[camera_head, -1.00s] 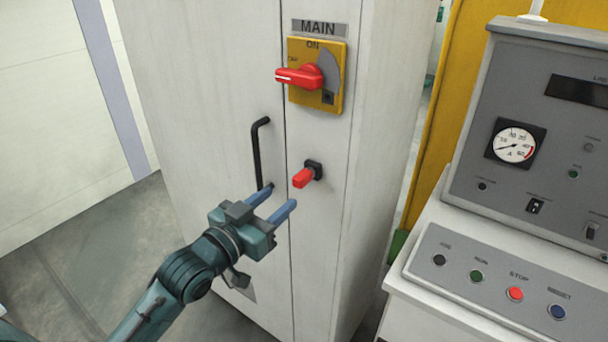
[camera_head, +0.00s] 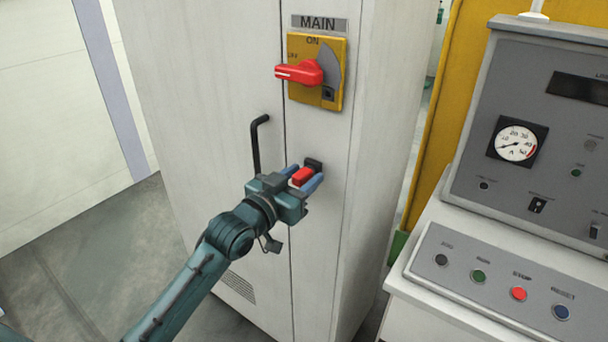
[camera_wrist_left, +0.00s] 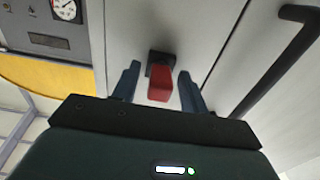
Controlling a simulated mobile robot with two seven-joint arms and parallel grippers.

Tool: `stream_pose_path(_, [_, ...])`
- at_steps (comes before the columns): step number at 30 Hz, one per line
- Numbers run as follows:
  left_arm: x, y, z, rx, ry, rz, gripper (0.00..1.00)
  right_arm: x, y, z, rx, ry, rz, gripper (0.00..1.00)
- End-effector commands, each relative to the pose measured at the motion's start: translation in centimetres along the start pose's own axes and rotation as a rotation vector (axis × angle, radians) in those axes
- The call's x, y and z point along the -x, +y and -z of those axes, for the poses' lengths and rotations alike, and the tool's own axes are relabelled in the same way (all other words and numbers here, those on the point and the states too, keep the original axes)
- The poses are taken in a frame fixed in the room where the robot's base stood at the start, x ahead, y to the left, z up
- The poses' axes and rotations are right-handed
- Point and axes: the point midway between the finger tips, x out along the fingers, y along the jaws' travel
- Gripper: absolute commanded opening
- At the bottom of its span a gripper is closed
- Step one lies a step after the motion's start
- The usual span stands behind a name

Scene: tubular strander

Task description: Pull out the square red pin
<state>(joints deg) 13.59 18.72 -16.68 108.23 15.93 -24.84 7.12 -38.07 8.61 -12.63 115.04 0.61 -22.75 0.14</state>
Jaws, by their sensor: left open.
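The square red pin (camera_head: 302,176) sticks out of a black square socket (camera_head: 313,165) on the front of the grey cabinet, below the main switch. In the left wrist view the red pin (camera_wrist_left: 160,84) lies between the two blue fingers, with its black socket (camera_wrist_left: 160,60) behind it. My left gripper (camera_head: 305,178) is open around the pin, one finger on each side. In the left wrist view there are gaps between the pin and both fingers of the left gripper (camera_wrist_left: 159,88). My right gripper is not in view.
A yellow main switch plate (camera_head: 335,98) with a red handle (camera_head: 300,73) is above the pin. A black door handle (camera_head: 257,145) is just left of my gripper. A control console (camera_head: 470,265) with several buttons and a gauge stands at the right.

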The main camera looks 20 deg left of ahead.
Motion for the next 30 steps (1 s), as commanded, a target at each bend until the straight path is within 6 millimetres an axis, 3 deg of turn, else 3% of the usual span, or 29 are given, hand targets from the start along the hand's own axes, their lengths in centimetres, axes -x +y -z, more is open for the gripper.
stream_pose_path(30, [-0.04,0.0,-0.01,0.0,0.0,0.0,0.44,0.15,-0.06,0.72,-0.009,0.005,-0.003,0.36])
